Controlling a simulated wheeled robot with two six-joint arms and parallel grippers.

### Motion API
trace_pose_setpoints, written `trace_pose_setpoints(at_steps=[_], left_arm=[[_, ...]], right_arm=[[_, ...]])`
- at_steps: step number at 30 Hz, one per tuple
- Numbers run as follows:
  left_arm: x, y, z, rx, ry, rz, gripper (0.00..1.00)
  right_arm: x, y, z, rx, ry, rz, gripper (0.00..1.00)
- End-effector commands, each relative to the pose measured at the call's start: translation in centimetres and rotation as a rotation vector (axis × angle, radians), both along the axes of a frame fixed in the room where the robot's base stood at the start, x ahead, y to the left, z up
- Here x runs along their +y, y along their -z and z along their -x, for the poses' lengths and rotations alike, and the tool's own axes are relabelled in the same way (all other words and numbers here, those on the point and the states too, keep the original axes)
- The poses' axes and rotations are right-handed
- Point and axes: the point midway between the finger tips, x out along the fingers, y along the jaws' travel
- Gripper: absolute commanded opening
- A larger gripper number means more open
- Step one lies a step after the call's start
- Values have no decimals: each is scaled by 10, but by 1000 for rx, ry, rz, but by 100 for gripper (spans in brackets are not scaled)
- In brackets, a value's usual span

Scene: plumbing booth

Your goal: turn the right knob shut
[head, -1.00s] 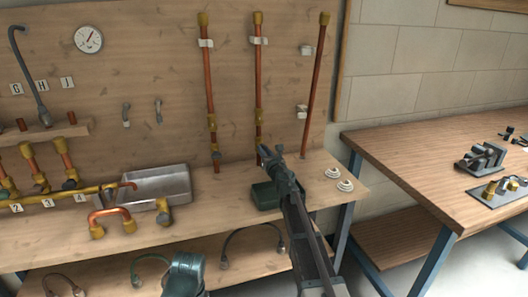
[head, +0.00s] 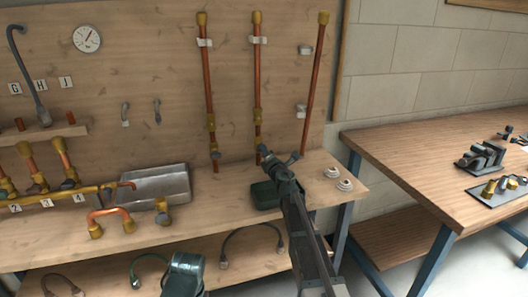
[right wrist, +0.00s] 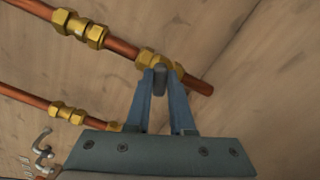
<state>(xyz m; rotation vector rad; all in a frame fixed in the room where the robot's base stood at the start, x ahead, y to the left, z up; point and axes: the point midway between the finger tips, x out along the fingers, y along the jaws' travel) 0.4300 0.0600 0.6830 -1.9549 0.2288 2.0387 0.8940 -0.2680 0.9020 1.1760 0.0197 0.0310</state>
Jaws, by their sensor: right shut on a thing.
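The right knob (right wrist: 160,78) is a small grey handle on a brass valve (right wrist: 150,60) around a copper pipe (right wrist: 120,46). My right gripper (right wrist: 161,80) is shut on this knob, with one blue-grey finger on each side of it. In the head view, my right gripper (head: 265,153) is at the lower end of the middle upright copper pipe (head: 257,80) and hides the knob there. A similar valve (head: 213,150) sits on the upright pipe to its left. My left gripper is not in view.
A dark green box (head: 265,196) stands on the bench below my right gripper, beside two white rings (head: 344,184). A metal tray (head: 160,182) is to the left. A leaning copper pipe (head: 314,85) is to the right. Another table (head: 400,150) stands at right.

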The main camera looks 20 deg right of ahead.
Motion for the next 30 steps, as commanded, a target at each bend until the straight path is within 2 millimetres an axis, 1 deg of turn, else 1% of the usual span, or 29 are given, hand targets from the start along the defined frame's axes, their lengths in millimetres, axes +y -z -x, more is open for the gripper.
trace_pose_setpoints(at_steps=[1, 9, 15, 21, 30], left_arm=[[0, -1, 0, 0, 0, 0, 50], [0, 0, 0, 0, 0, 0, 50], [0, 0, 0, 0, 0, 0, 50], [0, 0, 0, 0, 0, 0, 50], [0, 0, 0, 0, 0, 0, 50]], right_arm=[[-1, -1, -6, 1, 1, -45, 0], [-1, 0, -6, 8, 2, -243, 0], [-2, 0, -7, 11, 2, -342, 0], [-2, 0, -7, 13, 2, -395, 0], [-2, 0, -8, 13, 2, -417, 0]])
